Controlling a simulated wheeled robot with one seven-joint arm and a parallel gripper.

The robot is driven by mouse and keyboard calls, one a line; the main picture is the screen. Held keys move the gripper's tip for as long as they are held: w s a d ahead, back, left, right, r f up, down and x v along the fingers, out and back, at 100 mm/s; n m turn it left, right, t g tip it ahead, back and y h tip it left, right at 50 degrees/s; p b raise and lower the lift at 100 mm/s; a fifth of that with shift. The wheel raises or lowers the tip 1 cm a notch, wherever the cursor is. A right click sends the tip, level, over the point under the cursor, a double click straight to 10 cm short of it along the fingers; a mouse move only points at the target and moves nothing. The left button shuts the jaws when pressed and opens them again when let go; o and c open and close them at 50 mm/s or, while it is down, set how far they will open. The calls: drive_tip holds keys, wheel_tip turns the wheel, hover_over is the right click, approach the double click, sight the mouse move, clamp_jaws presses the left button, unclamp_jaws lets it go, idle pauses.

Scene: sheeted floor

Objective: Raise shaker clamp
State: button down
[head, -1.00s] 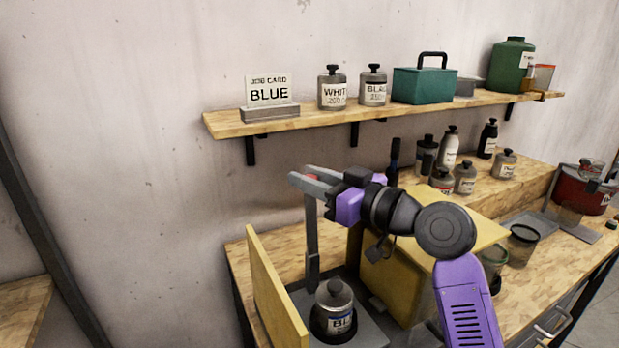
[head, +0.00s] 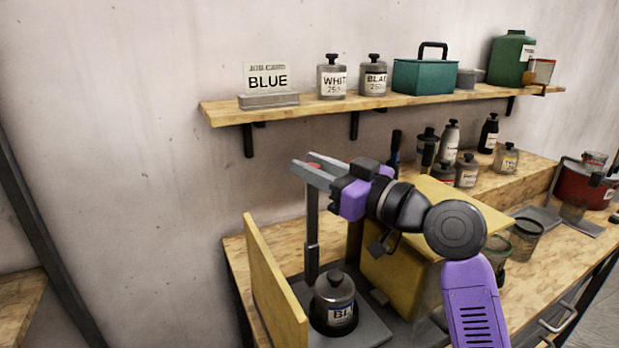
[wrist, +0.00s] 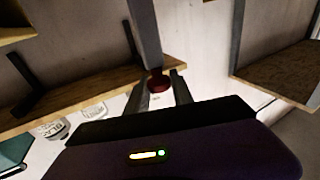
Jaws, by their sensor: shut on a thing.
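The shaker clamp is a grey upright post (head: 312,218) with a red knob (head: 314,166) at its top. My gripper (head: 304,168) is shut on the red knob, high above the shaker base (head: 370,335). In the wrist view the knob (wrist: 157,82) shows between my two fingers (wrist: 162,93). A grey paint can (head: 334,288) with a blue-marked label stands upright on the base beside the post, its lid well below my gripper. The clamp's lower end is partly hidden by the can.
A yellow panel (head: 272,285) stands left of the can, and a yellow box (head: 400,275) stands right of it, under my arm. A wall shelf (head: 225,112) runs behind my gripper with a BLUE job card (head: 268,80) and cans. Several bottles and cans stand on the bench at right.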

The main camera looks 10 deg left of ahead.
drive_tip(key=shift+s+d+f+n+t+y+b, duration=0.1)
drive_tip(key=shift+s+d+n+t+y+b, duration=0.35)
drive_tip(key=shift+b, duration=1.3)
drive_tip(key=shift+s+d+f+n+t+y+b, duration=0.15)
drive_tip(key=shift+s+d+y+b, duration=0.5)
drive_tip(key=shift+b, duration=1.1)
drive_tip(key=shift+s+a+r, duration=0.1)
drive_tip(key=shift+s+a, duration=0.05)
drive_tip(key=shift+a, duration=0.1)
drive_tip(key=c, duration=1.1)
unclamp_jaws()
drive_tip(key=shift+c, duration=0.2)
drive_tip(key=b+v, duration=0.1)
drive_tip(key=v, duration=0.7)
drive_tip(key=shift+r, duration=0.15)
